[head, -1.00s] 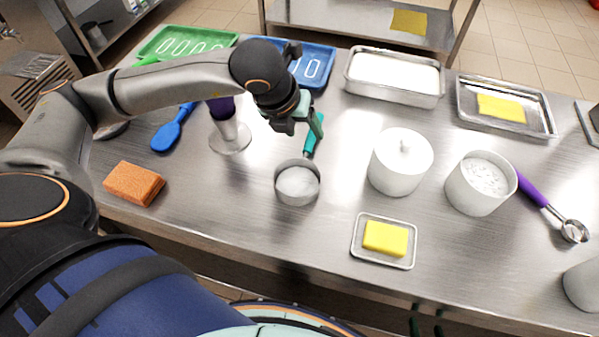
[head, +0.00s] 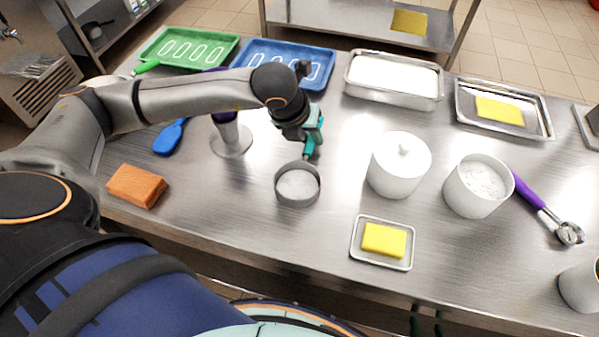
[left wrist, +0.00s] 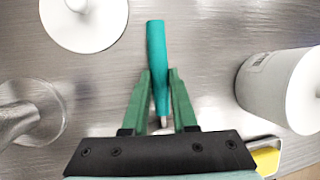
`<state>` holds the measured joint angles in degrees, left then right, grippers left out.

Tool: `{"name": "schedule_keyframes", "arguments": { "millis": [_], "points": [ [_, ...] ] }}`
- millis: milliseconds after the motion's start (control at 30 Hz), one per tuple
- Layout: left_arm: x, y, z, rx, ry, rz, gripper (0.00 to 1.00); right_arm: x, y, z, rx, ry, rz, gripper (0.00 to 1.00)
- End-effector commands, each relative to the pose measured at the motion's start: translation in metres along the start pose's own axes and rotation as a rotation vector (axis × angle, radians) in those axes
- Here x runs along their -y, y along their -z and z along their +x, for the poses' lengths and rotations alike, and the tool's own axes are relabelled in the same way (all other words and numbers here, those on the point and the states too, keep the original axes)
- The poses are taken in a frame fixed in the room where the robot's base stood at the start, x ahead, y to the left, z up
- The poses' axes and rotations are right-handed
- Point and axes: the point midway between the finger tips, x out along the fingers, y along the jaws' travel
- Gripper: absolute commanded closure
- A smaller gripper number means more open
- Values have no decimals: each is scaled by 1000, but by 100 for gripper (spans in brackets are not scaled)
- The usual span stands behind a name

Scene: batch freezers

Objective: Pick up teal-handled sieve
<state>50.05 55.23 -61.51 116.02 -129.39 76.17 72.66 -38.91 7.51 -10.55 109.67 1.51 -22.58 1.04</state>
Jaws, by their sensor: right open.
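The teal-handled sieve (head: 298,184) lies on the steel table. Its round bowl faces me, and most of its handle is hidden behind my left gripper in the head view. My left gripper (head: 312,150) is down over the handle. In the left wrist view the teal handle (left wrist: 156,45) runs between the two green fingers of my left gripper (left wrist: 160,75), with narrow gaps beside its lower part. The sieve bowl is out of sight there. My right gripper (head: 426,325) shows only as dark green fingers, apart and empty, below the table's front edge.
A white lidded pot (head: 397,168) stands right of the sieve, and a steel-footed purple item (head: 231,138) left of it. A small tray (head: 356,258) with yellow butter (head: 384,240) lies in front. Trays line the back.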

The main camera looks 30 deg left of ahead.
Motion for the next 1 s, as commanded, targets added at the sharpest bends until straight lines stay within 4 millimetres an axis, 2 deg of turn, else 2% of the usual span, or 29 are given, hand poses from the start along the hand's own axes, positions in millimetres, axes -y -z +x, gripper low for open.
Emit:
{"name": "schedule_keyframes", "arguments": {
  "millis": [33,200,767,1000],
  "points": [
    [0,0,0,0,0,0,82,0,0,0,0,0,0,43],
    [0,0,0,0,0,0,100,0,0,0,0,0,0,43],
    [1,-2,-2,2,1,0,100,0,0,1,0,0,0,43],
    [6,-10,-21,5,3,0,100,-1,-7,6,0,0,0,43]
  ]
}}
